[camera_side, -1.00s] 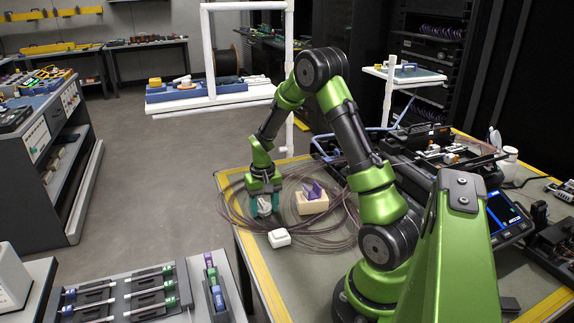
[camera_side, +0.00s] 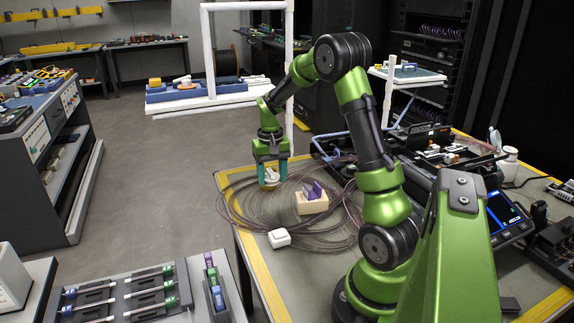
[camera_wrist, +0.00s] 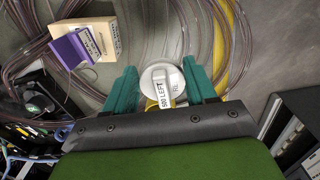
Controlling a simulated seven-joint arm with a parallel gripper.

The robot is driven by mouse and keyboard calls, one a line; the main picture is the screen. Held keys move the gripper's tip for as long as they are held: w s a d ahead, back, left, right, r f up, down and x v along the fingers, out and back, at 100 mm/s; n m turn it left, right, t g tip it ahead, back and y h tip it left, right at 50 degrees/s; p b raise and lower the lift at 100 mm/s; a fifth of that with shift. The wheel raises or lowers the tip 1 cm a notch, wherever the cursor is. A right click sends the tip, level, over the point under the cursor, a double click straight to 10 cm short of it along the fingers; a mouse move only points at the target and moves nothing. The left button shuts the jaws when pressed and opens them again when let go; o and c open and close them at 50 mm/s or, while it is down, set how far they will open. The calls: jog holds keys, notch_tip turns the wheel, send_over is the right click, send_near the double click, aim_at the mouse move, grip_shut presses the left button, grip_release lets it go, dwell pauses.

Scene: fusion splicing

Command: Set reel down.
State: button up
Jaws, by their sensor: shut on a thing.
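My gripper (camera_side: 271,180), with teal fingers, is shut on a small round whitish reel (camera_side: 271,174) above the left part of the bench, over the coiled fibre. In the wrist view the reel (camera_wrist: 153,72) sits between the two fingers (camera_wrist: 160,88) and has a white label reading "500 LEFT". Some yellow shows at its lower edge. The gap between the reel and the surface below is hard to judge.
Loose brownish fibre coils (camera_side: 240,212) spread over the bench. A cream block with a purple piece (camera_side: 313,203) stands right of my gripper, and a small white box (camera_side: 279,238) in front. The bench's yellow-marked edge (camera_side: 262,287) runs along the left.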

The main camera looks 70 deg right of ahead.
jog(key=s+d+m, duration=0.1)
jog(key=s+d, duration=0.3)
jog(key=d, duration=0.8)
jog(key=shift+f, duration=0.3)
jog(key=r+n, duration=0.1)
send_over(311, 183)
jog(key=shift+n, duration=0.3)
notch_tip(311, 183, down, 9)
jog(key=shift+f, duration=0.15)
jog(key=shift+f, duration=0.15)
jog(key=o, duration=1)
jog(key=shift+o, duration=0.2)
